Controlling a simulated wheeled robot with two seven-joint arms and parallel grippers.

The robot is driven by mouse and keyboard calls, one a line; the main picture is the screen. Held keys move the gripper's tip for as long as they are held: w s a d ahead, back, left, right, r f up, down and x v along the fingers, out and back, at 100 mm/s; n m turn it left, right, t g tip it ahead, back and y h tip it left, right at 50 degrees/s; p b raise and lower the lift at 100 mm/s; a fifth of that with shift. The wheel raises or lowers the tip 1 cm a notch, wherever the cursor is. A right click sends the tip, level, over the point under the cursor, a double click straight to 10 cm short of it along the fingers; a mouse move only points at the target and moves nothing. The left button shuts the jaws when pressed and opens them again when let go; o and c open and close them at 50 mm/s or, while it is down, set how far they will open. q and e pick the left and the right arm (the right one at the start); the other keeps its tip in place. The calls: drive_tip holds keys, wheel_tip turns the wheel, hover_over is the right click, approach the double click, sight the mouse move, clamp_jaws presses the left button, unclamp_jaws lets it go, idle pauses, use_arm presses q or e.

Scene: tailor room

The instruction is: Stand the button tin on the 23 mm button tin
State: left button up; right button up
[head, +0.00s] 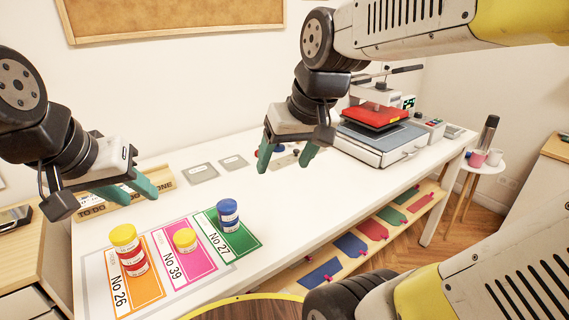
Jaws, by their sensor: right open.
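Several small round button tins stand on the coloured cards at the left of the table. On the orange No 26 card, a yellow tin (123,236) stands on a red tin (134,262). A single yellow tin (185,240) stands on the pink No 39 card. Blue tins (228,213) stand stacked on the green No 27 card. The labels are too small to read, so I cannot tell which is the 23 mm tin. My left gripper (143,197) is open and empty, behind the cards. My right gripper (283,167) is open and empty above the table's middle.
A red and grey heat press (376,130) stands at the table's right end. Two grey squares (200,173) lie near the back, beside a wooden TO DO/DONE tray (166,177). Coloured pieces (350,244) lie on a lower shelf. The table right of the green card is clear.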

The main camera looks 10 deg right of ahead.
drive_tip(key=shift+m+t, duration=0.6)
drive_tip(key=shift+t, duration=0.1)
drive_tip(key=s, duration=0.1)
drive_tip(key=s+d, duration=0.1)
drive_tip(key=s, duration=0.2)
drive_tip(key=shift+d+f, duration=0.2)
drive_tip(key=shift+d, duration=0.05)
